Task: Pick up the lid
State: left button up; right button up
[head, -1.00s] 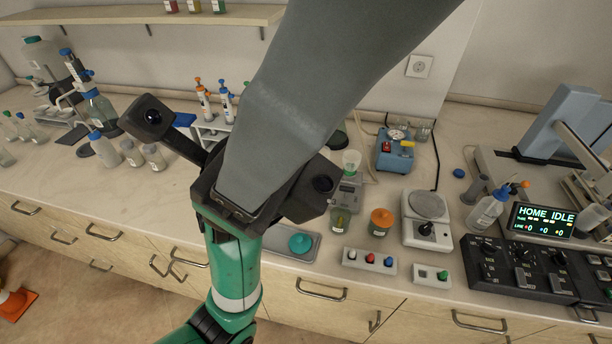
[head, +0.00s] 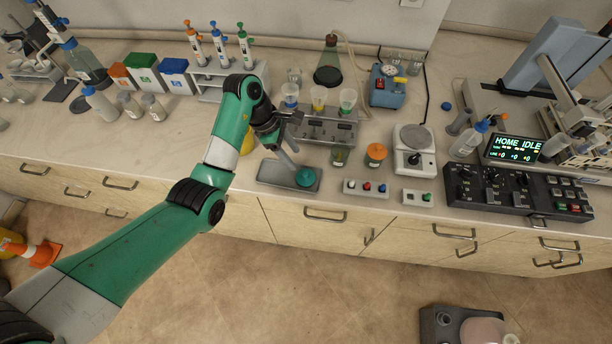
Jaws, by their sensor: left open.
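A teal round lid (head: 305,177) lies on the right part of a shallow grey tray (head: 270,180) near the front edge of the bench. A jar with an orange lid (head: 376,152) stands to the right of it. My left gripper (head: 293,143) is open and empty. It is above and slightly left of the teal lid, with one finger reaching down towards the tray; I see no contact with the lid. Its wrist partly hides the bench behind it. My right gripper is not in view.
A grey rack with several cups (head: 325,125) stands just behind the tray. A switch box (head: 366,188) is to its right, beside a scale (head: 413,150). A pipette stand (head: 214,82) stands behind my left arm.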

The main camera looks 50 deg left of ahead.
aim_at(305, 173)
pick_arm(q)
jog(key=x, duration=0.3)
jog(key=shift+w+d+f+b, duration=0.1)
jog(key=shift+d+f+b, duration=0.1)
jog(key=shift+b, duration=0.1)
jog(key=b+x, duration=0.2)
jog(key=x, duration=0.3)
jog(key=shift+a+f, duration=0.15)
jog(key=shift+f, duration=0.05)
jog(key=shift+r, duration=0.1)
grip_shut()
